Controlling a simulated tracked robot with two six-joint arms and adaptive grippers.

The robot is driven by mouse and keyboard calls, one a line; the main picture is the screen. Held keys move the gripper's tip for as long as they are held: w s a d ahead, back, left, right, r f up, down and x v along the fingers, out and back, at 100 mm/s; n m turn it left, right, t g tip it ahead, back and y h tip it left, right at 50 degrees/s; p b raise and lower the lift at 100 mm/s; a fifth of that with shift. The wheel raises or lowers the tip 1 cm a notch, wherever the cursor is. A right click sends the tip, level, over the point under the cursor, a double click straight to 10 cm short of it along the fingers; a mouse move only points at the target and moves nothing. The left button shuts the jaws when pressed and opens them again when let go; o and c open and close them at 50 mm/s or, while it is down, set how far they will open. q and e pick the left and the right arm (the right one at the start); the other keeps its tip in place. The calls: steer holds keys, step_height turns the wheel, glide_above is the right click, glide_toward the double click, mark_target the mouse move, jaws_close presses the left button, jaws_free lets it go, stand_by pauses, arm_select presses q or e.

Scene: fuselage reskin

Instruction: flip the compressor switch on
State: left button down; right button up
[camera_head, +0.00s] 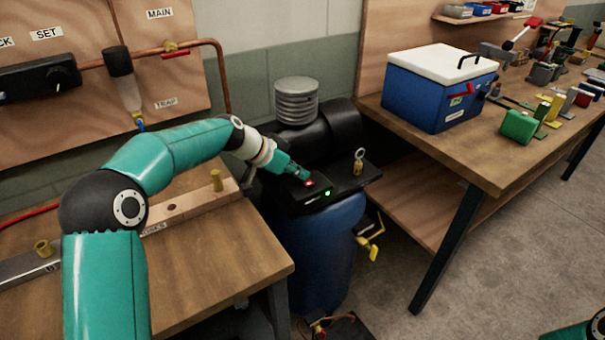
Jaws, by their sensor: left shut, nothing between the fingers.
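The compressor has a blue tank (325,245) and a black motor housing (320,140), and it stands between two workbenches. A black switch box (300,197) sits on top of the tank. It carries a small red switch (309,183) and a lit green light (327,193). My left arm reaches over from the left. My left gripper (303,177) is shut and empty, with its tips at or just above the red switch. I cannot tell whether they touch. My right gripper is out of view.
A blue cooler box (438,92) with a white lid stands on the right workbench (490,165), among several tools and fittings. A wooden rail (185,208) lies on the left bench.

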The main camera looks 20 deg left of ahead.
arm_select(q)
step_height(320, 180, up, 5)
steer(key=shift+s+d+f+p, duration=0.1)
steer(key=shift+d+f+p, duration=0.1)
steer(key=shift+p, duration=1.05)
steer(key=s+d+b+v, duration=0.1)
steer(key=b+v, duration=0.1)
steer(key=v, duration=0.7)
steer(key=shift+s, duration=0.3)
steer(key=shift+a, duration=0.1)
